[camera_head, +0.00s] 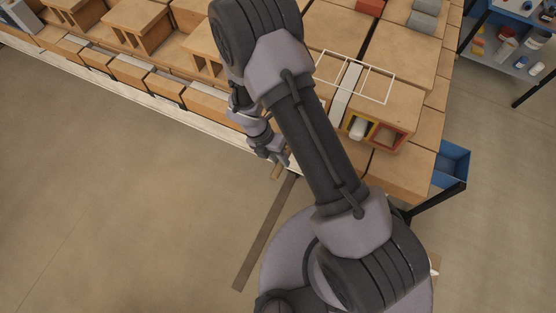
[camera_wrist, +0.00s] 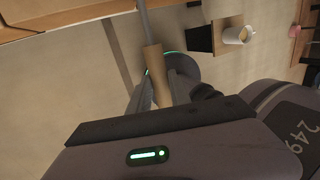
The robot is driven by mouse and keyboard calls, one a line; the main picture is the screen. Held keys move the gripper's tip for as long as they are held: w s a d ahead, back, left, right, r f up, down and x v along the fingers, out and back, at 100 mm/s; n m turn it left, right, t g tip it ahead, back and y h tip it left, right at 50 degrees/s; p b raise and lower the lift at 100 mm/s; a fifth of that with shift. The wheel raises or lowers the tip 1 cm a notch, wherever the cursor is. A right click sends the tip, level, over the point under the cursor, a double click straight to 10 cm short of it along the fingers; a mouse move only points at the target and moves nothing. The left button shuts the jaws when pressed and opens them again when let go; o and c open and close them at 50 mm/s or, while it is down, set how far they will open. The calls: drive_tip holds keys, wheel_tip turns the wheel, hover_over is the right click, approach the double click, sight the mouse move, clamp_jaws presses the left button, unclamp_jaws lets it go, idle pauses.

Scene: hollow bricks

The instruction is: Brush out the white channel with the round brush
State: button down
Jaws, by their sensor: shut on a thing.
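In the head view my gripper (camera_head: 280,160) is at the front edge of the brick-covered bench, left of my forearm. In the wrist view my gripper (camera_wrist: 163,88) is shut on a tan wooden handle (camera_wrist: 155,68). A grey rod (camera_wrist: 143,20) runs from that handle up out of the picture. The round brush's bristles do not show clearly. The handle also shows in the head view (camera_head: 276,172). Coloured openings face the front of a hollow brick: a yellow-rimmed channel (camera_head: 346,121) and a red-rimmed channel (camera_head: 405,138). The white channel's opening is not clearly visible, perhaps behind my arm.
A white line frame (camera_head: 390,90) lies on the brick tops. A whitish rounded thing (camera_head: 358,128) sits at the yellow channel. A blue bin (camera_head: 453,162) is at the right. A shelf (camera_head: 520,65) holds small containers. The floor (camera_head: 130,190) in front is clear.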

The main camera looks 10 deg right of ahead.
drive_tip(key=w+d+p, duration=0.1)
drive_tip(key=w+d, duration=0.3)
drive_tip(key=w, duration=0.1)
drive_tip(key=shift+w+d, duration=0.2)
drive_tip(key=shift+w, duration=0.15)
idle(0.3)
drive_tip(key=shift+s+a+p, duration=0.15)
drive_tip(key=shift+s+a, duration=0.75)
drive_tip(key=shift+s, duration=0.25)
drive_tip(key=shift+s+a+p, duration=0.2)
drive_tip(key=shift+s+a, duration=0.65)
drive_tip(key=shift+s, duration=0.25)
drive_tip(key=shift+s+a+p, duration=0.15)
drive_tip(key=shift+s+a, duration=0.75)
drive_tip(key=shift+s, duration=0.25)
drive_tip(key=s+a, duration=0.8)
drive_tip(key=s, duration=0.3)
drive_tip(key=shift+a+p, duration=0.3)
drive_tip(key=shift+p, duration=0.1)
